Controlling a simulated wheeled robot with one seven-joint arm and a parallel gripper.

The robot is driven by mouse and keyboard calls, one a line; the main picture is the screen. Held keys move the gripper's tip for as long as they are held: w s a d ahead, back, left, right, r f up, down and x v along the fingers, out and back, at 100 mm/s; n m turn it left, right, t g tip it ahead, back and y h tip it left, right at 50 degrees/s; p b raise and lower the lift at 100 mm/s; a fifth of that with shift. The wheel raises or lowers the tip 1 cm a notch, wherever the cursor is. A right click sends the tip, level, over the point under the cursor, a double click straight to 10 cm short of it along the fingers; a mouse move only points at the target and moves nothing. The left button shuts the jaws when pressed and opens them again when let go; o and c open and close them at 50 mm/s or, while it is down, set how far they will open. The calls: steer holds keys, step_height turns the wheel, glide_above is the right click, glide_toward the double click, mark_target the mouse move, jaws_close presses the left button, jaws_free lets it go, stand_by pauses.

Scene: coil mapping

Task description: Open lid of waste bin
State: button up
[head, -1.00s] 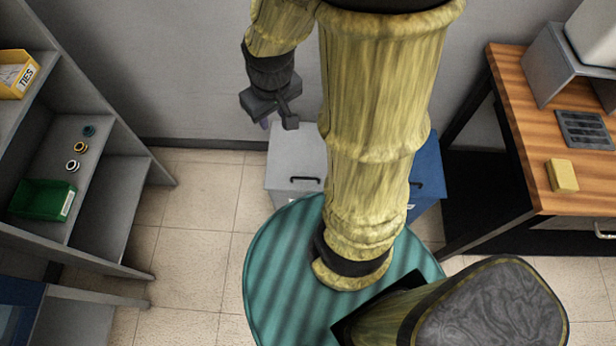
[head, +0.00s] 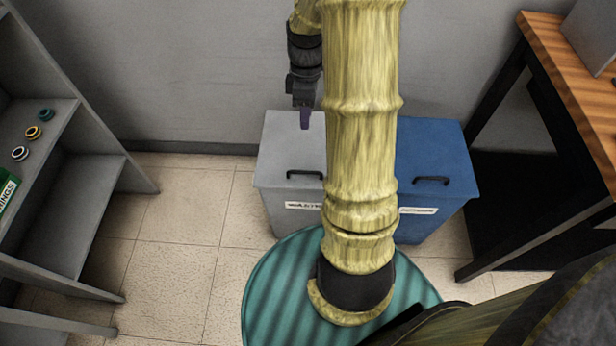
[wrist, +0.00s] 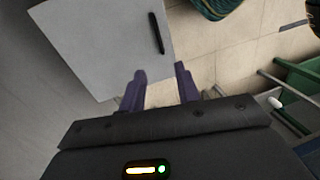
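The waste bin is the grey bin (head: 278,215), standing against the wall, partly hidden behind my arm. Its front label starts with "WAST". Its flat grey lid (head: 285,140) is shut, with a black bar handle (head: 305,174) near the front edge. My gripper (head: 304,120) points down over the back part of the lid in the head view; its height above the lid is hard to tell. In the wrist view, my gripper (wrist: 162,72) has two purple fingers spread apart with nothing between them. The lid (wrist: 100,45) and handle (wrist: 157,32) lie beyond the fingertips there.
A blue bin (head: 440,165) with a similar handle stands right of the waste bin. A wooden-topped table (head: 570,80) is at the right. A grey shelf (head: 75,185) with several small rings is at the left. Tiled floor (head: 185,210) between shelf and bins is clear.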

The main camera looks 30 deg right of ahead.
steer(key=shift+w+d+f+n, duration=0.1)
steer(key=shift+d+f+n, duration=0.3)
steer(key=shift+f, duration=0.4)
steer(key=b, duration=0.6)
glide_above(308, 166)
steer(key=s+a, duration=0.2)
steer(key=s, duration=0.1)
steer(key=f, duration=1.7)
steer(key=shift+s, duration=0.2)
jaws_close()
